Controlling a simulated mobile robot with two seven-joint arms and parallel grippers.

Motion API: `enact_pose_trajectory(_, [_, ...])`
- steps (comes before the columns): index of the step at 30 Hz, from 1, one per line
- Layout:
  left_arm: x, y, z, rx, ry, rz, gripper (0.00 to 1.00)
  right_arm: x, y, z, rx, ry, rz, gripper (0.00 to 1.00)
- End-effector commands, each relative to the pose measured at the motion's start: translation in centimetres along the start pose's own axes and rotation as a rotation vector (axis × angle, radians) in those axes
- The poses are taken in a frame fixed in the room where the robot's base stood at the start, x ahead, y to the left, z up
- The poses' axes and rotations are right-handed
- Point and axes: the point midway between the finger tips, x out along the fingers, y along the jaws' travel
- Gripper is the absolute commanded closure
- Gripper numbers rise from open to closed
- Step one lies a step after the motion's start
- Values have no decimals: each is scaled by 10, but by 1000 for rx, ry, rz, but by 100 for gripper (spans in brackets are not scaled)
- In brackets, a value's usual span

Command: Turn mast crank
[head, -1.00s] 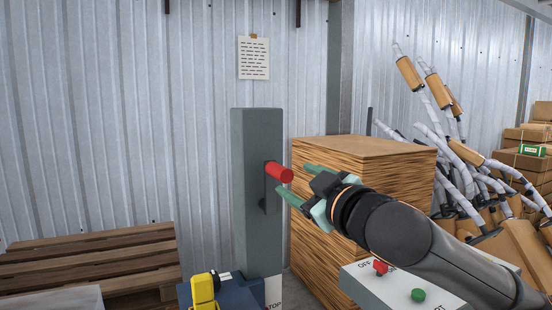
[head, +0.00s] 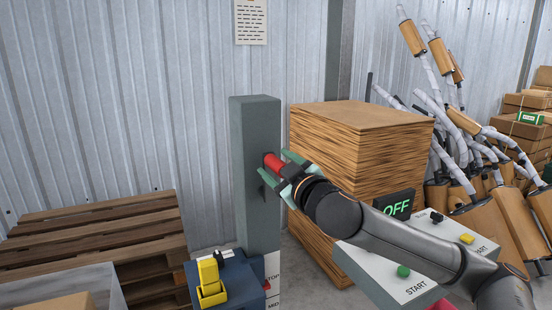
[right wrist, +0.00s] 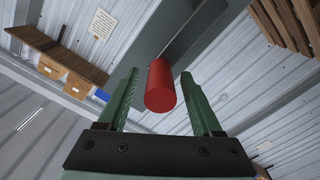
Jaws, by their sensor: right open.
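The mast (head: 256,180) is a grey-green upright post in the middle of the head view. Its crank has a red cylindrical handle (head: 273,162) that sticks out from the post. In the right wrist view the red handle (right wrist: 160,86) lies between the two green fingers, with a visible gap on each side. My right gripper (head: 274,168) is open, its fingers on either side of the handle. The crank's arm is mostly hidden behind the gripper. My left gripper is not in view.
A control panel (head: 415,270) with an OFF display (head: 398,205) lies below my right arm. A yellow part (head: 210,280) sits at the mast's foot. Pallets (head: 95,240) lie at left.

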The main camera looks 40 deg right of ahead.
Motion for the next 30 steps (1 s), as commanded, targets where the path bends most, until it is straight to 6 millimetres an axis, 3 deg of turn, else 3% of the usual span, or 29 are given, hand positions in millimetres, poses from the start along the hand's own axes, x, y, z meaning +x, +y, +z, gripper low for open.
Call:
enact_pose_trajectory(13, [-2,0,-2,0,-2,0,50,7,0,0,-1,0,1,33])
enact_pose_trajectory(30, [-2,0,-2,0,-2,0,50,6,0,0,-1,0,0,96])
